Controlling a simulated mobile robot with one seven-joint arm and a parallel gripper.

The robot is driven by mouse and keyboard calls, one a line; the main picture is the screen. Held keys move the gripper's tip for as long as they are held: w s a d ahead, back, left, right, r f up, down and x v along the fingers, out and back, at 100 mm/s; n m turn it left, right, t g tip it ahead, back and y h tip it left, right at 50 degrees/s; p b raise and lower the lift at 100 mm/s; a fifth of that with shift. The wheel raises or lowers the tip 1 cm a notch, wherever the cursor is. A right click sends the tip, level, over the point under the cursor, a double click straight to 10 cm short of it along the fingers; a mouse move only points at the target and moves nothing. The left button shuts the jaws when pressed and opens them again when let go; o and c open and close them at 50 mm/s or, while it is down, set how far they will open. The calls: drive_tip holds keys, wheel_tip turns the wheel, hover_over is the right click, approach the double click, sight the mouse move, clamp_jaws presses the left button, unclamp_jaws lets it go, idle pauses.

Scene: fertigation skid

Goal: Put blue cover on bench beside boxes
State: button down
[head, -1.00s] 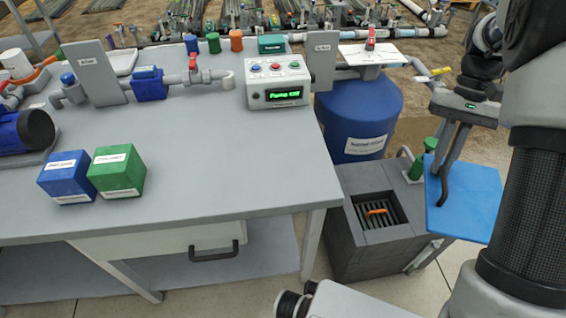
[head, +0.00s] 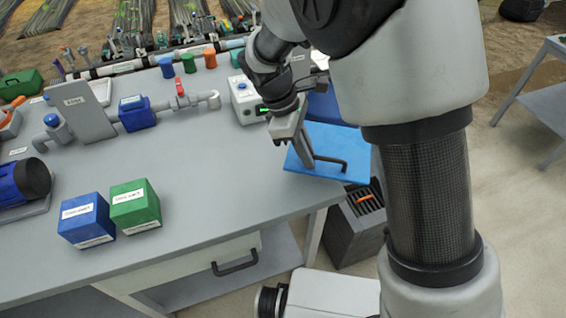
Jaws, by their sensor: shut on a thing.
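The blue cover (head: 335,143) is a flat blue plate with a dark bent handle. My gripper (head: 308,163) is shut on the cover's handle and holds the cover near the bench's right edge. I cannot tell the exact height of the cover over the bench. The grey bench (head: 215,180) fills the left and middle of the view. Two boxes stand side by side near its front: a blue box (head: 86,221) and a green box (head: 135,207), both with white labels.
A control box (head: 245,100) is partly hidden behind my arm. A grey pit box (head: 352,232) with an open top stands right of the bench. Pipes with a red-handled valve (head: 180,95) run along the back. The bench top right of the green box is clear.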

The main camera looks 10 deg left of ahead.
drive_tip(key=s+a+n, duration=0.1)
drive_tip(key=a+n+t+p, duration=0.1)
drive_tip(key=a+n, duration=0.1)
drive_tip(key=s+a+r+n, duration=0.1)
drive_tip(key=a+n, duration=0.1)
drive_tip(key=shift+s+a+t, duration=0.1)
drive_tip(key=shift+s+t, duration=0.2)
drive_tip(key=shift+s, duration=0.05)
drive_tip(key=shift+s+a+f+n, duration=0.1)
drive_tip(key=shift+a+f+n, duration=0.15)
drive_tip(key=shift+a+n, duration=0.05)
drive_tip(key=shift+f+b, duration=0.2)
drive_tip(key=shift+b, duration=0.8)
drive_tip(key=shift+s+n+t+b, duration=0.15)
drive_tip(key=shift+n+t+b, duration=0.3)
drive_tip(key=shift+b, duration=0.65)
wheel_tip(320, 180, down, 9)
drive_tip(key=shift+f+b, duration=0.1)
drive_tip(key=shift+b, duration=1.05)
drive_tip(key=shift+f, duration=0.15)
drive_tip(key=c, duration=1.8)
unclamp_jaws()
drive_tip(key=shift+c, duration=0.2)
